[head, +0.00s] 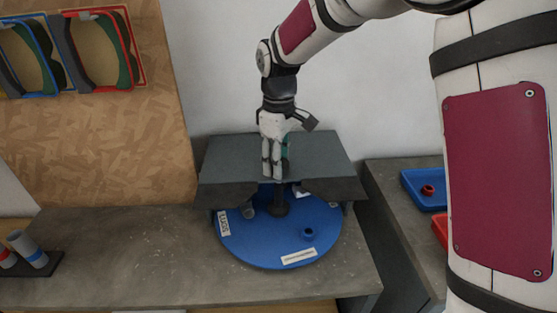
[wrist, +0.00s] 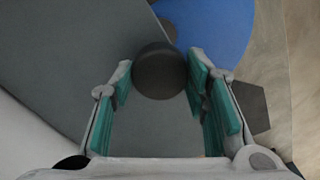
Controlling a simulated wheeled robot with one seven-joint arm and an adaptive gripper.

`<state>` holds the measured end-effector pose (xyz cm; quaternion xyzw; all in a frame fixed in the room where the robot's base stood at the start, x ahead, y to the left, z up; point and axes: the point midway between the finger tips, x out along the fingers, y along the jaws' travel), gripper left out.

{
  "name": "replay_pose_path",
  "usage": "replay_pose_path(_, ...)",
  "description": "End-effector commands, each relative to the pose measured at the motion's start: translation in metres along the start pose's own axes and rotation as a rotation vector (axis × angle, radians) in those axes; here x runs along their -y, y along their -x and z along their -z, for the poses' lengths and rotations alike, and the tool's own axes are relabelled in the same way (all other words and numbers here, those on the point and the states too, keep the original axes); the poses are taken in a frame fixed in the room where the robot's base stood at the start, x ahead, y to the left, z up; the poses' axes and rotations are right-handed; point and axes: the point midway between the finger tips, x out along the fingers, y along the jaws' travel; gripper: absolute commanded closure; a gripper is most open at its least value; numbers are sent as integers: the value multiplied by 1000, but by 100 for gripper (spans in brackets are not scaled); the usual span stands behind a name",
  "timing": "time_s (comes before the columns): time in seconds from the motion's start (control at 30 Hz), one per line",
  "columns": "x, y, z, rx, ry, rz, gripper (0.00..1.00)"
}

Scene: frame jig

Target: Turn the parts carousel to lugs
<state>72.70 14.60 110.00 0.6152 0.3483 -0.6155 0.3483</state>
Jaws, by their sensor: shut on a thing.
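The parts carousel (head: 265,245) is a blue round disc on the grey bench, its rear half under a dark grey cover. A white label (head: 223,222) at its left edge seems to read LUGS. Another white label (head: 298,256), too small to read, is at the front edge. A dark post (head: 280,207) rises at the carousel's middle. The blue disc also shows in the wrist view (wrist: 215,30).
The grey cover (head: 325,150) has a notch at its front around the post. A small blue boss (head: 309,234) stands on the disc. Blue tray (head: 425,190) is on the right bench; a rack with tubes (head: 35,262) is at left. The bench left of the carousel is clear.

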Motion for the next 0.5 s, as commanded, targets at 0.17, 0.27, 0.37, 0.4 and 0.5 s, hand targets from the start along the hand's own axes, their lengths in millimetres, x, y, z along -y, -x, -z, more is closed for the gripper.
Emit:
replay_pose_path(0.17, -1, 1, 0, -2, 87, -1, 100)
replay_pose_path(0.27, -1, 1, 0, -2, 136, -1, 100)
replay_pose_path(0.37, -1, 1, 0, -1, 187, -2, 100)
replay_pose_path(0.4, -1, 1, 0, -1, 207, -2, 100)
replay_pose_path(0.5, -1, 1, 0, -2, 257, -2, 100)
